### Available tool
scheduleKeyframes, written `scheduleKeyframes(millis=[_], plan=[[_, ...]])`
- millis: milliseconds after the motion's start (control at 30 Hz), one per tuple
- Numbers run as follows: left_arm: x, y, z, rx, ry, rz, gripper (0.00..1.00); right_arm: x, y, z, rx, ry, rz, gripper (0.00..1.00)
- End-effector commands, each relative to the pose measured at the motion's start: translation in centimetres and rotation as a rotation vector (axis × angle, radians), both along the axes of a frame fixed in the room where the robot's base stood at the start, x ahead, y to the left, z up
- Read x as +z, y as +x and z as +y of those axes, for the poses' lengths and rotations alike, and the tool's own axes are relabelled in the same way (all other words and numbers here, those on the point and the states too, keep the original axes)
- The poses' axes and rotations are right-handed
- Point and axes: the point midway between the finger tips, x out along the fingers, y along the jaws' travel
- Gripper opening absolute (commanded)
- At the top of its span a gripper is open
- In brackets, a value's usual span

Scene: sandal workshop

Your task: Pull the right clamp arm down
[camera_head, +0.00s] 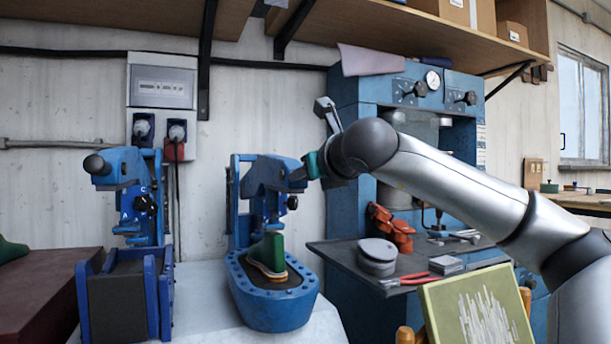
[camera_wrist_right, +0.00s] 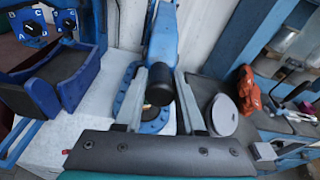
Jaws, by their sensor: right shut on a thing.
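The right clamp is a blue press with an oval base (camera_head: 272,305). Its blue clamp arm (camera_head: 268,174) sticks out to the right at the top, about level. In the right wrist view the clamp arm (camera_wrist_right: 163,42) ends in a black knob (camera_wrist_right: 160,88) between the two fingers. My right gripper (camera_head: 304,168) reaches in from the right and is shut on this knob end; it also shows in the right wrist view (camera_wrist_right: 160,75). A green last with a tan sole (camera_head: 267,256) stands upright on the base below. My left gripper is not in view.
A second blue clamp (camera_head: 128,190) with a black knob stands on the left of the white table (camera_head: 200,290). A large blue press (camera_head: 350,110) stands behind my right arm. A dark shelf (camera_head: 345,258) holds discs, red pliers and orange parts.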

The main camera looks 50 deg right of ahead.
Motion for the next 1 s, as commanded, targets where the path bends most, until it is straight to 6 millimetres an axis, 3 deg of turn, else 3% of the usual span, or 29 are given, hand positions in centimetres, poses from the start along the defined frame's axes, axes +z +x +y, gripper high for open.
scheduleKeyframes(millis=[33, 533, 567, 600, 767, 1000], plan=[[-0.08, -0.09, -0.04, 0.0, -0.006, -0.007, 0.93, -0.99, 0.07, -0.12, -0.007, 0.009, 0.022, 0.0], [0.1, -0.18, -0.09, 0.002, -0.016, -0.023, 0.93, -1.52, 0.28, 0.31, 0.004, 0.012, 0.028, 0.0], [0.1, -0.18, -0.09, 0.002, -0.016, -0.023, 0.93, -1.53, 0.28, 0.32, 0.005, 0.012, 0.028, 0.39], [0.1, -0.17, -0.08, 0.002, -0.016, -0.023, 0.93, -1.52, 0.29, 0.32, 0.005, 0.011, 0.028, 0.44], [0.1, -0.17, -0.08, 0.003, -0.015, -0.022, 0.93, -1.21, 0.23, 0.28, 0.004, 0.009, 0.02, 0.62], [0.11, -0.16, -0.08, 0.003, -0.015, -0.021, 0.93, -0.9, 0.14, 0.24, 0.003, 0.006, 0.013, 0.62]])
